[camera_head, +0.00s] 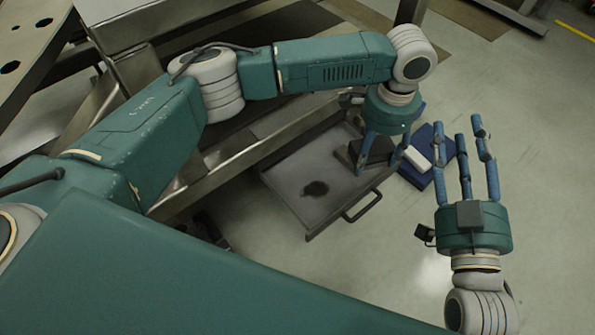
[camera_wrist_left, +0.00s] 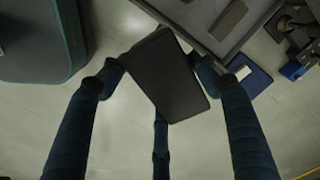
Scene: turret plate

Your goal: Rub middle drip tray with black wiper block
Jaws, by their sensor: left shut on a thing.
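The black wiper block (camera_wrist_left: 165,75) is in the grasp of my left gripper (camera_head: 382,165). In the left wrist view it sits tilted between the fingers. In the head view the fingers point down by the right side of the pulled-out drip tray (camera_head: 283,178), and a dark block shape shows among them. The tray has a dark stain (camera_head: 316,189) on its floor and a handle (camera_head: 362,207) at its front. I cannot tell whether the block touches the tray. My right gripper (camera_head: 467,150) is open and empty, fingers spread, right of the tray.
A blue mat or cloth (camera_head: 440,143) with a white block (camera_head: 418,159) lies right of the tray; they also show in the left wrist view. A dark grey bar (camera_wrist_left: 228,20) shows over the tray there. Metal framework (camera_head: 200,180) stands left of the tray.

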